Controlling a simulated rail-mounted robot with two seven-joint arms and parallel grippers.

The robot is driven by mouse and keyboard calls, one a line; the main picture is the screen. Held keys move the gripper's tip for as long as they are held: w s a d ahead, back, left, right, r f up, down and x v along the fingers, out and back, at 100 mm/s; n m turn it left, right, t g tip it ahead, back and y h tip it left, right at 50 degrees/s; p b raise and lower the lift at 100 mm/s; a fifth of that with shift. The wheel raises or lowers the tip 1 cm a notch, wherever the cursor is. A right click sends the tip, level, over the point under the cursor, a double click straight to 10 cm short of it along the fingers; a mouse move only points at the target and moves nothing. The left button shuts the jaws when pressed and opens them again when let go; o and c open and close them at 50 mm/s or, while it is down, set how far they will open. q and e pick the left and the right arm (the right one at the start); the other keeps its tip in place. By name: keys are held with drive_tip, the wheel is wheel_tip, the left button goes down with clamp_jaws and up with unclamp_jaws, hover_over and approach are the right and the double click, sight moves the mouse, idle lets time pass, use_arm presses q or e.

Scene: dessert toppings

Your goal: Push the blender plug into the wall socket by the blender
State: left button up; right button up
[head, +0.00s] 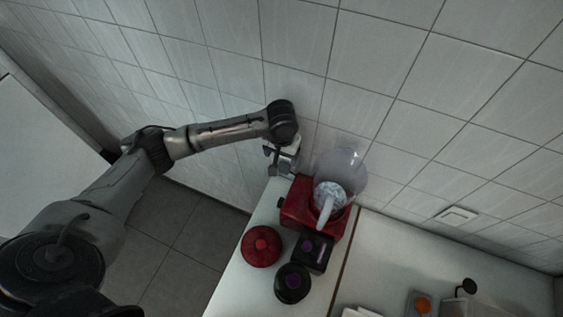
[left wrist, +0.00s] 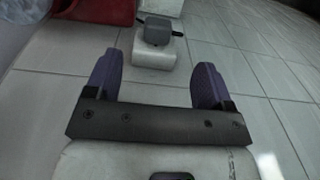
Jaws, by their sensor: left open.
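My left gripper (head: 279,166) is by the tiled wall, left of the red blender base (head: 298,203) in the head view. In the left wrist view its two purple fingers (left wrist: 158,62) are spread with nothing between them. Just beyond the fingertips is a grey block with dark prongs or cord ends, which looks like the plug (left wrist: 157,31). It is at a white block, probably the socket (left wrist: 154,55); I cannot tell whether it is seated. The blender base also shows in the left wrist view (left wrist: 75,12). The clear blender jar (head: 348,180) leans over the base. My right gripper is out of view.
A red round lid (head: 261,246), a black box with a purple mark (head: 313,251) and a black round container (head: 292,284) stand on the white counter (head: 238,272) before the blender. A wall plate (head: 456,215) is farther right. Floor lies open left of the counter.

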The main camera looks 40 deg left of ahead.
use_arm(q)
drive_tip(key=shift+r, duration=1.55)
drive_tip(key=s+d+f+m+t+h+p, duration=0.1)
drive_tip(key=s+d+f+m+p, duration=0.15)
drive_tip(key=s+d, duration=0.35)
drive_tip(key=s+d+f+m+t+h+p, duration=0.1)
drive_tip(key=s+d+m+p, duration=0.15)
drive_tip(key=s+d, duration=0.35)
drive_tip(key=s+a+r+p, duration=0.1)
drive_tip(key=s+r+p, duration=0.1)
drive_tip(key=s, duration=0.6)
drive_tip(key=s+a+r+t+y+p, duration=0.1)
drive_tip(key=s+a+p, duration=0.1)
drive_tip(key=s, duration=0.5)
drive_tip(key=shift+s+a+r+m+y, duration=0.2)
drive_tip(key=shift+s+r+m+y, duration=0.1)
drive_tip(key=shift+s+r+m, duration=0.1)
